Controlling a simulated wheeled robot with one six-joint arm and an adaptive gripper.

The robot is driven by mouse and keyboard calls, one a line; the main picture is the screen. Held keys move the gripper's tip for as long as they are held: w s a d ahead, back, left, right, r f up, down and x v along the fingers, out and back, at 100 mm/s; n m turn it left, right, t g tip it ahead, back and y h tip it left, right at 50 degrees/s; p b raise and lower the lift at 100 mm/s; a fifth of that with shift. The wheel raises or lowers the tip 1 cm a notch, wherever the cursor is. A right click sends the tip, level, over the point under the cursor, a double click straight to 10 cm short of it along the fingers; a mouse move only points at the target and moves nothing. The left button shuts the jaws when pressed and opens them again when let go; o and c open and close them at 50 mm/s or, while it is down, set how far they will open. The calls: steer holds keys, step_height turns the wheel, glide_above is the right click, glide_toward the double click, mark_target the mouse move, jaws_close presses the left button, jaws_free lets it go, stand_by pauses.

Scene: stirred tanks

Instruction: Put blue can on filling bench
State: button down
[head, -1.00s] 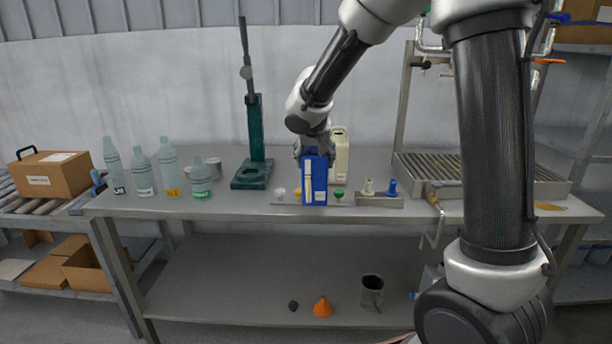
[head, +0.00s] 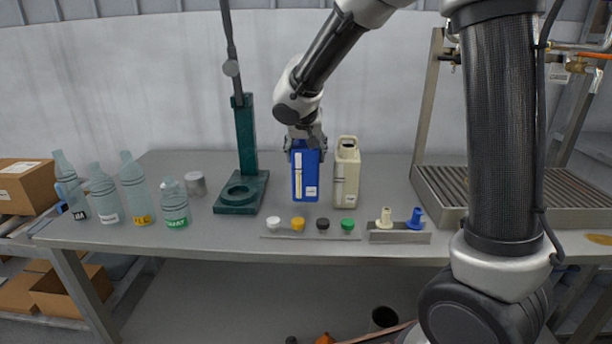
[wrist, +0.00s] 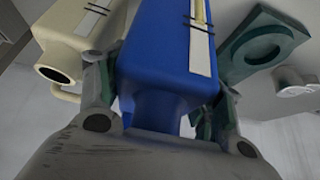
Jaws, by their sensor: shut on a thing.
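The blue can (head: 305,176) is upright at the middle of the filling bench (head: 190,240), with a pale label strip on its front. My gripper (head: 305,146) is above it and shut on its top; in the wrist view my gripper (wrist: 165,125) has a finger on each side of the neck of the blue can (wrist: 170,60). The can's base appears at or close to the bench top; I cannot tell whether it touches.
A cream can (head: 346,175) stands just right of the blue can. A green capping stand (head: 243,195) is to the left, with several bottles (head: 134,190) beyond it. A cap strip (head: 310,236) and a nozzle holder (head: 400,237) lie in front. A slatted tray (head: 480,190) is at right.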

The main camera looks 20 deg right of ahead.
mark_target(306, 168)
steer(key=shift+f, duration=2.65)
steer(key=shift+c, duration=1.3)
jaws_free()
